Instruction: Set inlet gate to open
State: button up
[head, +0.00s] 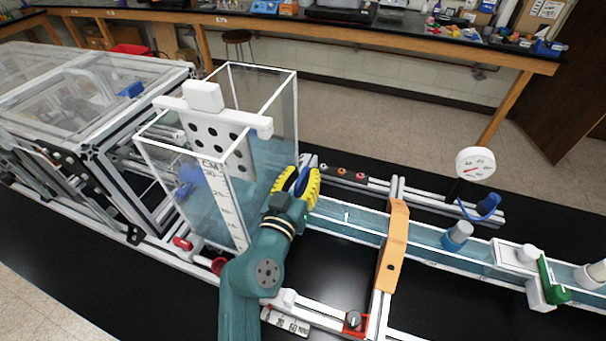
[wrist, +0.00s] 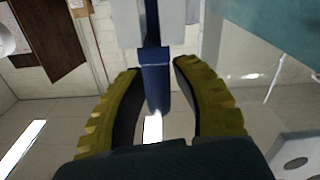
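My gripper (head: 299,176) has yellow ribbed fingers and is at the tank's right side, where the water channel starts. A blue handle (head: 303,182) shows between the fingers; it looks like the inlet gate's handle. In the wrist view the blue handle (wrist: 156,75) hangs down between the two fingers from a pale upright part (wrist: 172,25). The fingers stand apart on either side of it. A narrow gap shows on the right; contact on the left cannot be told. The gate plate itself is hidden, so its position cannot be told.
A clear water tank (head: 271,130) with a white perforated plate (head: 218,142) stands left of my gripper. The water channel (head: 345,221) runs right, under an orange bridge (head: 393,245), past a dial gauge (head: 475,163) and a green clamp (head: 552,282). Black tabletop lies in front.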

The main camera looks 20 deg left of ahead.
aim_at(303, 174)
grip_shut()
notch_tip(303, 174, up, 5)
jog(key=p, duration=0.3)
jog(key=shift+r, duration=0.2)
jog(key=shift+f, duration=0.1)
jog(key=shift+o, duration=1.8)
grip_release()
jog(key=shift+f, duration=0.15)
jog(key=shift+s, duration=0.1)
jog(key=s, duration=1.1)
jog(key=shift+s+d, duration=0.4)
jog(key=shift+d, duration=0.05)
